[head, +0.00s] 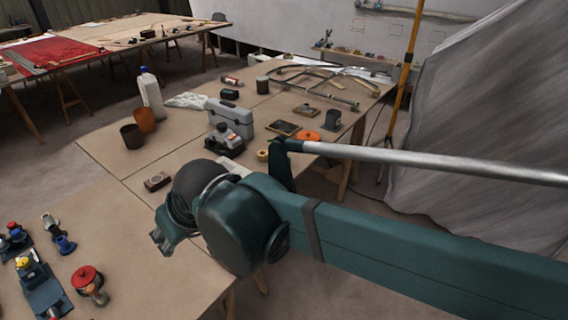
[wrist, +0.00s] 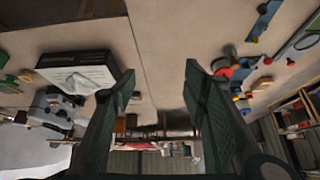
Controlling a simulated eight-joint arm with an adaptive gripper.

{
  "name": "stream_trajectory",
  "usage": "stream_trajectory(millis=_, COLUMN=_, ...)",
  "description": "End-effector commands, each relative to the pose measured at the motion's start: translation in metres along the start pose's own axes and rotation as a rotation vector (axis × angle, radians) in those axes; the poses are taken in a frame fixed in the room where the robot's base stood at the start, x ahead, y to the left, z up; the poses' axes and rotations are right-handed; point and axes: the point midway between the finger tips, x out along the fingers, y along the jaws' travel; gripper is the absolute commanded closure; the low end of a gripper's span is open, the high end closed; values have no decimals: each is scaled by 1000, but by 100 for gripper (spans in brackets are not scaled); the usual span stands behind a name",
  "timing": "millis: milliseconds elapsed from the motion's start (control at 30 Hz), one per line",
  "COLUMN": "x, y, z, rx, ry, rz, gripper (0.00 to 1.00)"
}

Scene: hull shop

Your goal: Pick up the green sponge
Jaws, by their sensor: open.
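I cannot make out a green sponge for certain in either view. A small green patch (wrist: 4,58) shows at the left edge of the wrist view, too small and cut off to identify. My gripper (wrist: 159,72) is open in the wrist view, its two dark green fingers wide apart with nothing between them but bare tabletop beyond. In the head view my arm reaches in from the right, and its wrist hides part of the near table.
A grey case (head: 231,118), a white bottle (head: 151,94), an orange cup (head: 144,120) and a dark cup (head: 132,136) stand on the table. A brown block (head: 158,181) lies left of my wrist. A red-topped item (head: 87,277) stands at lower left. Bare tabletop lies between.

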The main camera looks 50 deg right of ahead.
Motion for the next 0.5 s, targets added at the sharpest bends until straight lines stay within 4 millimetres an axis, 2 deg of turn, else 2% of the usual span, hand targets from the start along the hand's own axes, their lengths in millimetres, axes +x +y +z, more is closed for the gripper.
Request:
stream_trajectory(millis=100, x=-1, y=13, z=-19, rx=54, ry=-19, rz=18, gripper=56)
stream_trajectory(millis=500, x=8, y=63, z=-70, rx=248, ry=-90, rz=79, gripper=56)
